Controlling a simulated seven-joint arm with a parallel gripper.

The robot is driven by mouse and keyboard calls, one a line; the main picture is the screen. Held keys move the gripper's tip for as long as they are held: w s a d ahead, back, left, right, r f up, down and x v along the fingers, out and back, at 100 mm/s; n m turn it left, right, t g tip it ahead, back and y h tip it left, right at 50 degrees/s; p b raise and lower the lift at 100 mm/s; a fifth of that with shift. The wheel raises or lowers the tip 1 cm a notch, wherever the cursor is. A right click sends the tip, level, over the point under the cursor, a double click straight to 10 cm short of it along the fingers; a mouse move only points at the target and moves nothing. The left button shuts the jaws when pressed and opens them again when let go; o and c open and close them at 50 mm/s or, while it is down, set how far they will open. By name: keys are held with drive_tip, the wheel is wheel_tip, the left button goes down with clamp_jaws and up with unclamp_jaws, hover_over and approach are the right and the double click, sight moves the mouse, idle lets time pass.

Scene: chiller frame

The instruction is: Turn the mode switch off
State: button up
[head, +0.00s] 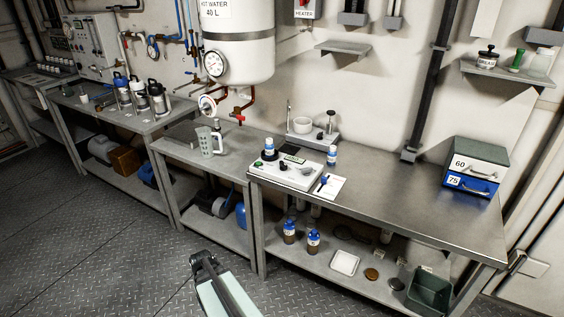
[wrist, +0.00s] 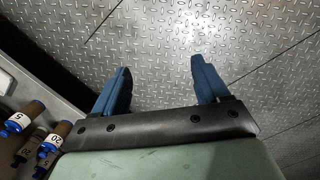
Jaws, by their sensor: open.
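A white control unit (head: 284,174) sits on the front left part of the right bench. Its sloped face has a small display, a green button and dark knobs, too small to tell which is the mode switch or how it is set. A grey control panel (head: 84,30) with a gauge and small controls is on the wall at far left. My gripper (head: 203,262) is low in front of the benches, well apart from both. In the wrist view my gripper (wrist: 160,64) has its two blue fingers wide apart, empty, over the floor.
A metal bench (head: 400,205) has a lower shelf holding brown bottles with blue caps (wrist: 38,108). A boiler (head: 236,45) with pipes hangs above the middle bench. A blue and grey drawer box (head: 476,165) stands at the right. The diamond-plate floor (head: 110,230) is clear.

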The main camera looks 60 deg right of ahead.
drive_tip(key=w+d+r+m+t+h, duration=0.1)
drive_tip(key=w+d+r, duration=0.1)
drive_tip(key=d+r, duration=0.3)
drive_tip(key=w+d+r+m+t, duration=0.1)
drive_tip(key=w+d+r, duration=0.2)
drive_tip(key=d, duration=0.4)
wheel_tip(320, 180, up, 36)
drive_tip(key=m+g+h, duration=0.3)
drive_tip(key=m+h, duration=0.1)
drive_tip(key=m, duration=1.2)
hover_over(283, 163)
drive_tip(key=w+a, duration=0.3)
drive_tip(key=a, duration=0.2)
drive_tip(key=x, duration=1.3)
drive_tip(key=shift+s+f, duration=0.1)
drive_tip(key=shift+f, duration=0.1)
drive_tip(key=shift+a, duration=0.1)
drive_tip(key=c, duration=1.1)
drive_tip(key=shift+o, duration=0.2)
